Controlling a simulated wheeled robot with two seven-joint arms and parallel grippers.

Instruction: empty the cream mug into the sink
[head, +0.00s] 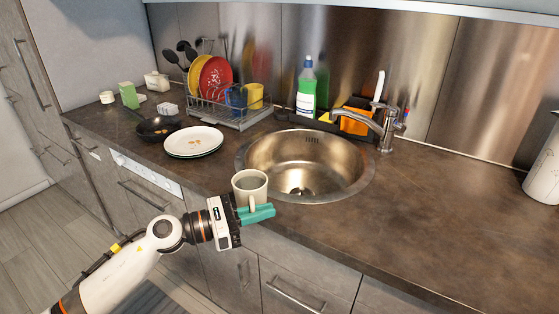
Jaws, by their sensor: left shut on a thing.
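The cream mug (247,187) is upright at the front left rim of the round metal sink (300,165). Something dark shows inside its mouth. My left gripper (257,213), with teal fingers, is shut on the mug at its handle side, facing the front. I cannot tell whether the mug's base touches the counter or is slightly above it. The sink basin looks empty, with a drain at its bottom. My right gripper is not in view.
A stack of plates (194,141) and a dark pan (157,128) stand left of the sink. A dish rack (232,115), a green-and-white bottle (307,90) and the tap (386,128) stand behind.

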